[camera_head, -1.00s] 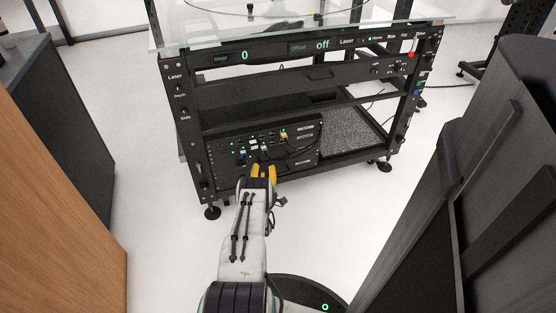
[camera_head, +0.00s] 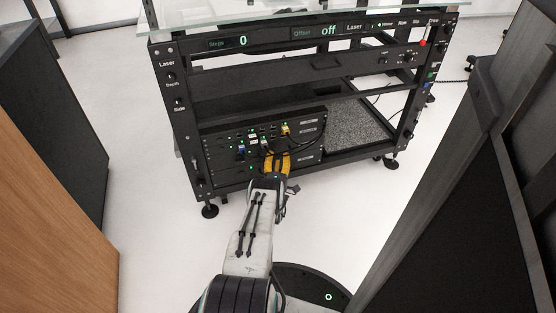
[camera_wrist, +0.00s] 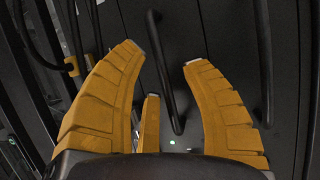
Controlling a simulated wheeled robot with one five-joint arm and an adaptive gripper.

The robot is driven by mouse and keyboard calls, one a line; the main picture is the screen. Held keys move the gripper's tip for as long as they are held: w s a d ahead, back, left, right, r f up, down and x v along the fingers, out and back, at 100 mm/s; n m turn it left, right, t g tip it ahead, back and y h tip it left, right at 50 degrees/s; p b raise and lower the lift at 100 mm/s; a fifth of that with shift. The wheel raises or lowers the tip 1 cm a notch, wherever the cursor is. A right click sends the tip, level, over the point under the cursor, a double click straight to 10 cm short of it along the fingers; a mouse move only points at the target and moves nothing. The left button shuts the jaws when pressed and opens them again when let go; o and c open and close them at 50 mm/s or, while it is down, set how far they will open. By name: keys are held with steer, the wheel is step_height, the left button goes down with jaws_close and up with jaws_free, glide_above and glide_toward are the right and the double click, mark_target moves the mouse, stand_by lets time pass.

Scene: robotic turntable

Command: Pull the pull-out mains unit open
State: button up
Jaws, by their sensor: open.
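The rack's lower left bay holds stacked black units (camera_head: 222,160) with green lights, plugs and cables; I cannot tell for sure which is the pull-out mains unit. My gripper (camera_head: 276,158), with yellow fingers, is at the front of this stack, right of the middle. In the wrist view my gripper (camera_wrist: 165,56) is open, fingers spread. A black bar handle (camera_wrist: 168,88) on a dark panel runs between the fingertips, and nothing is gripped. A second bar handle (camera_wrist: 264,65) lies to the right. A small green light (camera_wrist: 172,142) shows beneath. My gripper partly hides the stack's lower front.
A yellow plug (camera_wrist: 72,66) and black cables hang close to the left finger. The open shelf (camera_head: 358,130) is right of the stack. A wooden-sided cabinet (camera_head: 60,200) stands left and dark furniture (camera_head: 450,200) right. White floor lies between.

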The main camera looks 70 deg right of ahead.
steer(key=shift+w+d+r, duration=0.1)
steer(key=shift+d, duration=0.1)
jaws_close()
stand_by(0.5)
